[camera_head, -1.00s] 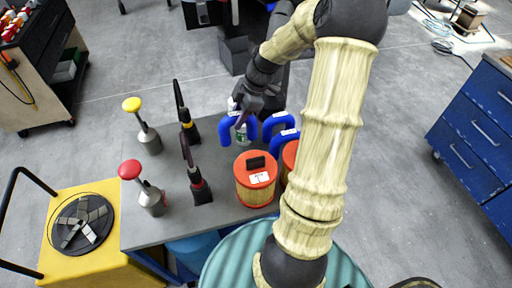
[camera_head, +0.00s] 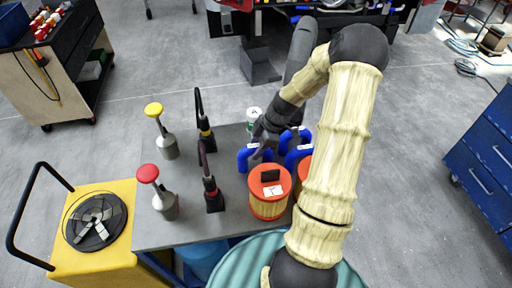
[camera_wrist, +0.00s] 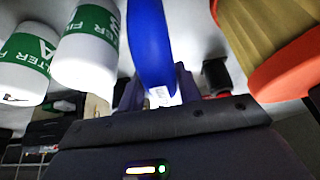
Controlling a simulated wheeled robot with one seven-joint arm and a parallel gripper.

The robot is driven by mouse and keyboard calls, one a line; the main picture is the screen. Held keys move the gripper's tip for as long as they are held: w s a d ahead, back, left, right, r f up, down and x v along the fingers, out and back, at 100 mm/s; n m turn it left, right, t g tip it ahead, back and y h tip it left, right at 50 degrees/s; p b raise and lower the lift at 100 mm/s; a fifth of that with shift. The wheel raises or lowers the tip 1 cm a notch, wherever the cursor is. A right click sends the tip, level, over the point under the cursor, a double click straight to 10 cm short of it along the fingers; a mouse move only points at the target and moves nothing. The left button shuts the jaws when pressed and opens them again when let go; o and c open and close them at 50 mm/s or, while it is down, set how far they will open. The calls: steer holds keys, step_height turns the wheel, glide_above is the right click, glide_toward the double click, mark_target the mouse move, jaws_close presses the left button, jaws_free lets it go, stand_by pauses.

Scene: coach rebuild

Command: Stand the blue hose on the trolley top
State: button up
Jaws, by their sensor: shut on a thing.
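My gripper (camera_head: 262,132) is shut on a blue curved hose (camera_head: 250,155) with a white label, over the back part of a grey tabletop (camera_head: 232,190). In the wrist view the hose (camera_wrist: 150,45) runs between my two fingers (camera_wrist: 158,92). I cannot tell whether its ends touch the tabletop. Two similar blue hoses, one behind (camera_head: 301,134) and one nearer (camera_head: 294,160), stand just right of it, partly behind my arm. A yellow trolley (camera_head: 75,258) with a black disc on top stands at the left. A dark-topped tool trolley (camera_head: 80,38) stands farther back.
White-and-green filters (camera_wrist: 85,50) are close left of the hose in the wrist view. An orange-capped filter (camera_head: 268,195) stands in front of it. Blue drawers (camera_head: 480,150) stand right; grey floor lies open between.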

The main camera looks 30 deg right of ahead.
steer(key=shift+f, duration=0.15)
steer(key=o, duration=1.2)
steer(key=shift+f, duration=0.1)
steer(key=b+v, duration=0.1)
steer(key=v, duration=1.1)
steer(key=shift+a, duration=0.1)
